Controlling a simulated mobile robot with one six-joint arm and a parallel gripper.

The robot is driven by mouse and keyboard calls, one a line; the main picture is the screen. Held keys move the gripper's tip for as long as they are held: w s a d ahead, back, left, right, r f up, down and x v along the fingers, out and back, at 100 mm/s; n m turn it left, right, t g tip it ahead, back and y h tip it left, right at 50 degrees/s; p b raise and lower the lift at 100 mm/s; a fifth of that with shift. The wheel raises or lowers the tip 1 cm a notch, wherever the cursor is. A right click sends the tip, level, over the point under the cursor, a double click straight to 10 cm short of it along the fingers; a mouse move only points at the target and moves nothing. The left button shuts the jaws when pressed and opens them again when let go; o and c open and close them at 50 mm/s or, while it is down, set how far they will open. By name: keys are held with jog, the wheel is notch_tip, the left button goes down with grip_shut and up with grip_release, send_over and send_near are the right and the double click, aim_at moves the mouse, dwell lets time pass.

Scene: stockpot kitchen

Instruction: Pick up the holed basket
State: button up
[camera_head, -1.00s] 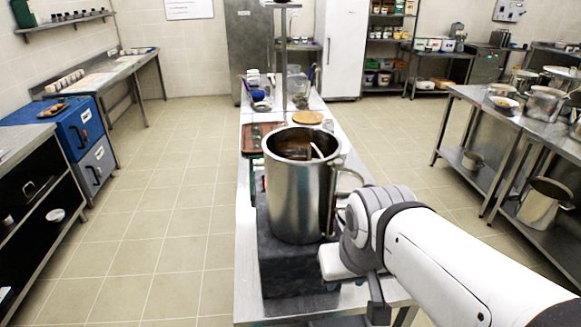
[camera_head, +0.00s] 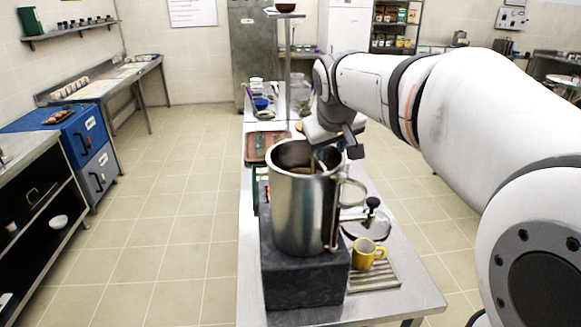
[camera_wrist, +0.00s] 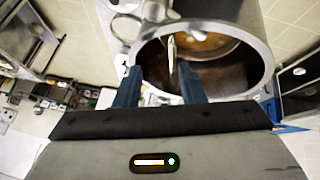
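A tall steel stockpot (camera_head: 298,218) stands on a dark block on the counter, with brown liquid inside. A thin upright handle (camera_head: 312,162) rises inside the pot; it also shows in the wrist view (camera_wrist: 172,54). It may belong to the holed basket, whose body I cannot make out. My gripper (camera_head: 350,148) is at the pot's far right rim, tilted down towards its mouth. In the wrist view its two dark blue fingers (camera_wrist: 160,76) are apart, with the pot's mouth beyond them. The handle appears between the fingers; I see no contact.
A glass-like lid with a black knob (camera_head: 371,222) and a yellow mug (camera_head: 366,254) on a slatted rack (camera_head: 372,274) are right of the pot. A brown tray (camera_head: 266,147) lies behind it. A post (camera_head: 287,60) rises farther back. The left floor is clear.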

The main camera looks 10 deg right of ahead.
jog(key=shift+n, duration=0.4)
jog(key=p+x, duration=0.1)
jog(key=x, duration=0.1)
jog(key=a+x, duration=0.1)
jog(key=x, duration=0.2)
jog(key=w+p+x, duration=0.1)
jog(key=x, duration=0.2)
jog(key=shift+a+p, duration=0.35)
jog(key=shift+a, duration=0.05)
jog(key=shift+c, duration=0.3)
grip_shut()
